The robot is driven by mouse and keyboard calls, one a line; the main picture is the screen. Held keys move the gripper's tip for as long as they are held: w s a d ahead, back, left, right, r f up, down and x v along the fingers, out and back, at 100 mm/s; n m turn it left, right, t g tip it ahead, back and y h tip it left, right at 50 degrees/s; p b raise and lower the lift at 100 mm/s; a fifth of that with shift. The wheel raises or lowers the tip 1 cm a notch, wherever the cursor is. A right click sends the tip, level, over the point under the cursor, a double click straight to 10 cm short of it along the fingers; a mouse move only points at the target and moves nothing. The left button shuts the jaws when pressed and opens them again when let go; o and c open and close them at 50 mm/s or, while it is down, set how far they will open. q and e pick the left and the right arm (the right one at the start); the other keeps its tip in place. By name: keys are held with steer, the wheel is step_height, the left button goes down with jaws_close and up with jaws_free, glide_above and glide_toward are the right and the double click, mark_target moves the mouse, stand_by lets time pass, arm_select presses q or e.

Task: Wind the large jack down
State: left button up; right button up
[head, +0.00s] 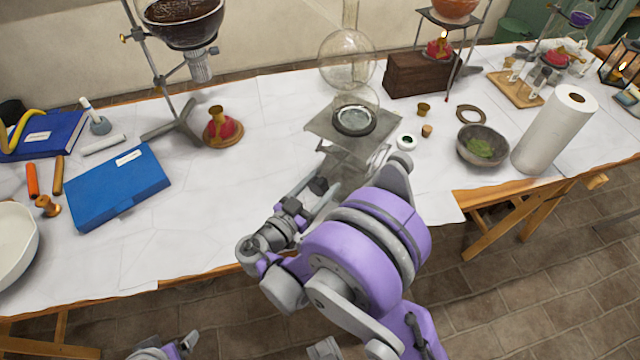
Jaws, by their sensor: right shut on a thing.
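The large jack has a grey square top plate (318,124); its lower part is largely hidden behind my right arm. A dark round piece with a pale centre (353,120) sits on the plate, with clear glass around and above it. A clear round flask with a tall neck (346,58) stands above. My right gripper (316,187) is at the near left side of the jack, below the plate, shut on what looks like the jack's knob; the contact is partly hidden. My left gripper (165,350) shows only partly at the bottom edge, away from the table; its jaws are unclear.
A stand with a dark-filled flask (182,22) and a red burner (221,130) are left of the jack. A white-lidded jar (406,141), a bowl (483,146) and a paper roll (553,130) are to the right. A wooden block (418,75) stands behind. White table surface is clear left of the jack.

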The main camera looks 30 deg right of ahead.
steer(key=c, duration=0.4)
steer(key=shift+o, duration=0.2)
